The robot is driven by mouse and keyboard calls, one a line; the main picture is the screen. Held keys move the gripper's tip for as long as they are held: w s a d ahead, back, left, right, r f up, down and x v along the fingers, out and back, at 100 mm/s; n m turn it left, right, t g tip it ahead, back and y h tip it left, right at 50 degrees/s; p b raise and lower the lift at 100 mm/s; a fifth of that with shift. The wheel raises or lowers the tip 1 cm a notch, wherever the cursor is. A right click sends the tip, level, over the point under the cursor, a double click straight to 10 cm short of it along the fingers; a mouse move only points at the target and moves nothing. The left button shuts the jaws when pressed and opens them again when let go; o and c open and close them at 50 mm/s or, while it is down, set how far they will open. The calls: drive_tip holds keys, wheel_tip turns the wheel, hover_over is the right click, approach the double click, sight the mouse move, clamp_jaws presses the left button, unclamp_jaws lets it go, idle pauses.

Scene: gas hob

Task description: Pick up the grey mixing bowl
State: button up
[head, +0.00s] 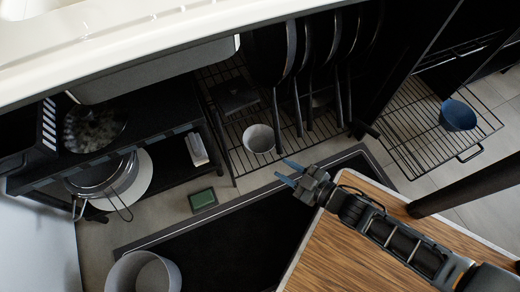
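A small grey bowl (259,139) sits on the wire rack under the counter, just left of the hanging pan handles. It appears upright, with its opening facing up. My gripper (287,172) is below and right of the bowl in the head view, over the dark mat's edge. Its two blue fingertips are spread apart with nothing between them, and they point left. The gripper is clear of the bowl in the picture; the height difference is hard to judge.
Several pans (290,52) hang with handles down close to the bowl's right. A blue cup-like container (457,115) stands on a pulled-out wire rack (410,131) at right. A wooden top (345,258) lies under my arm. A grey bin (117,272) stands at bottom left.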

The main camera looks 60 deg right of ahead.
drive_tip(key=shift+n+g, duration=0.3)
drive_tip(key=shift+g, duration=0.1)
drive_tip(key=w+d+f+b, duration=0.2)
drive_tip(key=w+f, duration=0.3)
drive_tip(key=f, duration=0.1)
drive_tip(key=w+d+f+b, duration=0.2)
drive_tip(key=w+d+f, duration=0.1)
drive_tip(key=w+f, duration=0.2)
drive_tip(key=w+d+f+b, duration=0.1)
drive_tip(key=w+d+f, duration=0.1)
drive_tip(key=w+f, duration=0.4)
drive_tip(key=shift+w+d+f+b, duration=0.2)
drive_tip(key=shift+d+f+b, duration=0.1)
drive_tip(key=shift+b, duration=0.1)
drive_tip(key=shift+a, duration=0.1)
clamp_jaws()
